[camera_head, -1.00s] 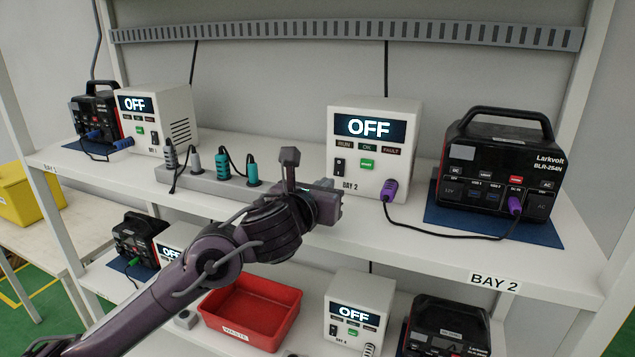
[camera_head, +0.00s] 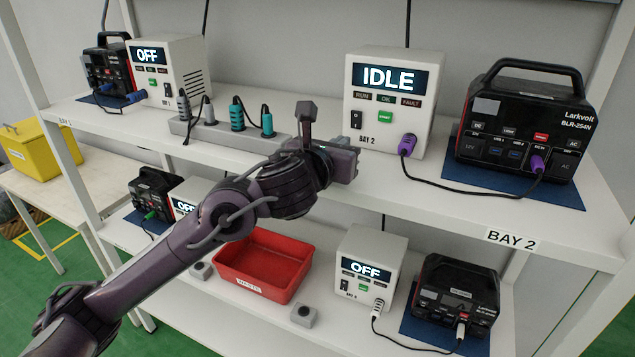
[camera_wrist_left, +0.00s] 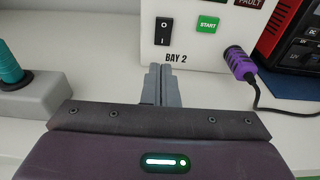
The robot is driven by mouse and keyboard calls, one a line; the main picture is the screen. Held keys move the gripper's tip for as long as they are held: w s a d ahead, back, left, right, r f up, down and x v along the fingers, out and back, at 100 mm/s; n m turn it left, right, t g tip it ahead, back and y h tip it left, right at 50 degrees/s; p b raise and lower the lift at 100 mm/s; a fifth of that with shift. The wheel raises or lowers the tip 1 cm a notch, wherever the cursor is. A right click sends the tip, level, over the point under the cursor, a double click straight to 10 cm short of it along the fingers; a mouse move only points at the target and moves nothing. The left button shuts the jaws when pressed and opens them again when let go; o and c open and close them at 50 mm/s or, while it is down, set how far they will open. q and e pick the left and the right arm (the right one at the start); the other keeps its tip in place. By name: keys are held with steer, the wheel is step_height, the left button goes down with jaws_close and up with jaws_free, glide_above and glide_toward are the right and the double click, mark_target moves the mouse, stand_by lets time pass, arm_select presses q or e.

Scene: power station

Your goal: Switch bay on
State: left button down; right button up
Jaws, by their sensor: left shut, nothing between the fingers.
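The white BAY 2 box (camera_head: 390,95) stands on the upper shelf, and its screen (camera_head: 387,78) reads IDLE. It has a black rocker switch (camera_head: 356,120) and a green START button (camera_head: 385,117); both also show in the left wrist view, the switch (camera_wrist_left: 163,31) and the button (camera_wrist_left: 208,25). A purple plug (camera_head: 407,145) sits in its front. Its cable runs to the black Larkvolt power station (camera_head: 525,120), ending in another purple plug. My left gripper (camera_wrist_left: 162,84) is shut and empty, just in front of and below the switch. My right gripper is not in view.
A grey power strip (camera_head: 205,132) with several plugs lies left of my gripper. The BAY 1 box (camera_head: 170,70) reads OFF. On the lower shelf are a red bin (camera_head: 264,264), the bay 4 box (camera_head: 370,265) reading OFF, and another power station (camera_head: 455,295).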

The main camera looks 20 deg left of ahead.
arm_select(q)
steer(key=s, duration=0.3)
steer(key=shift+d+f, duration=0.1)
steer(key=s, duration=0.1)
steer(key=s+f, duration=0.1)
steer(key=shift+s+a+f, duration=0.1)
steer(key=shift+s+a, duration=0.2)
steer(key=shift+s, duration=0.05)
steer(key=s, duration=0.3)
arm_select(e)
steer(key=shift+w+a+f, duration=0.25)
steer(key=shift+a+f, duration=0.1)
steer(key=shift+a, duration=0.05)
arm_select(q)
steer(key=shift+s, duration=0.1)
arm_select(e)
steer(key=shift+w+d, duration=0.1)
